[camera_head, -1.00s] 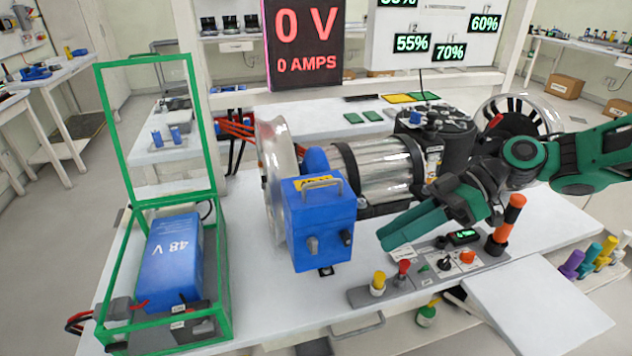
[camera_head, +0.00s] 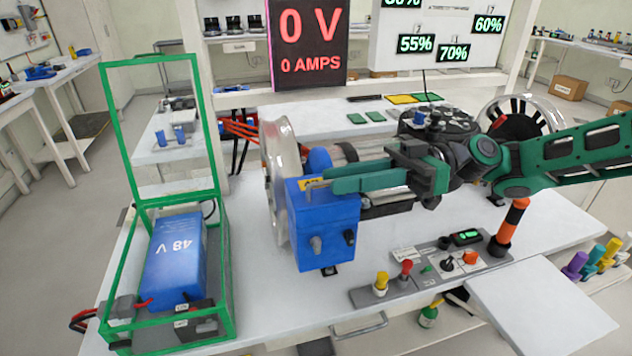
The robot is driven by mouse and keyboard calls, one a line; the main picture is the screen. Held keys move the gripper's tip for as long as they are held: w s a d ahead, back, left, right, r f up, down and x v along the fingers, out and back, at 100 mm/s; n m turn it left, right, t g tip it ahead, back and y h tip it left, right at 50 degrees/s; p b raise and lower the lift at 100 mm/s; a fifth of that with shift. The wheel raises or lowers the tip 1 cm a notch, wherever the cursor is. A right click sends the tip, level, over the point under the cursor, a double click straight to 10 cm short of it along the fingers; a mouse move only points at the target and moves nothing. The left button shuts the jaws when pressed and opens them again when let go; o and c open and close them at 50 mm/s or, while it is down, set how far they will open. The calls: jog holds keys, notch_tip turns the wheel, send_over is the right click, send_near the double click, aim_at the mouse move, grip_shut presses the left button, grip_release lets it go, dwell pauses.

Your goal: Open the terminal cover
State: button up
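A blue box-shaped cover (camera_head: 327,230) stands at the front of the motor assembly in the middle of the bench. It has a yellow label and a grey handle (camera_head: 313,185) on top, and two small knobs on its front face. My gripper (camera_head: 326,181) reaches in from the right, with its green fingers lying level over the top of the blue cover, tips by the handle. The fingers hide part of the handle and label. I cannot tell whether they touch the handle or how far apart they are. The blue cover sits upright and looks closed.
A green-framed case (camera_head: 218,250) with its lid raised holds a blue 48 V battery (camera_head: 175,262) at left. A control panel (camera_head: 440,268) with knobs and an orange-black post (camera_head: 508,228) stand at front right. A display (camera_head: 308,42) reads 0 V, 0 AMPS.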

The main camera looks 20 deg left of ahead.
aim_at(312, 184)
jog(key=shift+x, duration=2.8)
grip_shut()
jog(key=shift+w, duration=0.15)
